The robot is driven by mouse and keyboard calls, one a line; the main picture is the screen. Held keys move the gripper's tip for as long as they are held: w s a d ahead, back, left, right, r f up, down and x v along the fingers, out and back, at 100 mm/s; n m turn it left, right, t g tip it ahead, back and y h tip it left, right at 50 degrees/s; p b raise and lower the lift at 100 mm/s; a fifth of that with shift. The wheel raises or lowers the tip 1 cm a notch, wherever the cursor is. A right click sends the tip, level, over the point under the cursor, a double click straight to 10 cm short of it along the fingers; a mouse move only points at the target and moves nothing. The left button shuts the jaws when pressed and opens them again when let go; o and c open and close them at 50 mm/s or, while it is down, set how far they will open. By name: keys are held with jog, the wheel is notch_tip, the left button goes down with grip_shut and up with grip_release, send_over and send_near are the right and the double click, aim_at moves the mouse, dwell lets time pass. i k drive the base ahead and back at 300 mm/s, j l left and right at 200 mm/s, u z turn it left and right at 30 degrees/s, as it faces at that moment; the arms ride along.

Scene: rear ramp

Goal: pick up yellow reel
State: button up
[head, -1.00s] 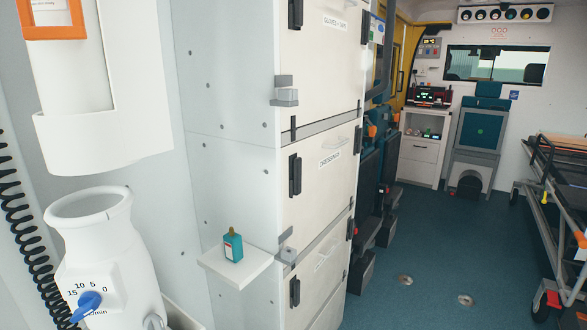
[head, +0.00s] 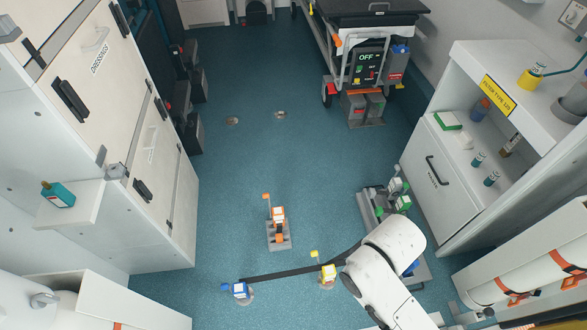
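A small yellow reel-like thing (head: 328,273) stands on the floor in the lower middle of the head view, with a small yellow flag or tab above it. I take it for the yellow reel. It is small in the picture, so its details are unclear. My white arm shows just to its right and partly covers the floor there. My gripper does not show, so whether it is open or shut is hidden.
A similar blue thing (head: 239,290) lies to the left, with a dark strip (head: 290,270) running between. An orange one on a grey base (head: 279,228) stands behind. Mid-floor is clear.

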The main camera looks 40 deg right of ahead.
aim_at(328, 273)
jog(key=k+j+z, duration=0.25)
jog(key=k+z, duration=0.3)
jog(key=k, duration=0.15)
jog(key=k+j+z, duration=0.15)
jog(key=j, duration=0.25)
jog(key=j+z, duration=0.2)
jog(key=j, duration=0.2)
jog(key=k+j+z, duration=0.15)
jog(key=j, duration=0.2)
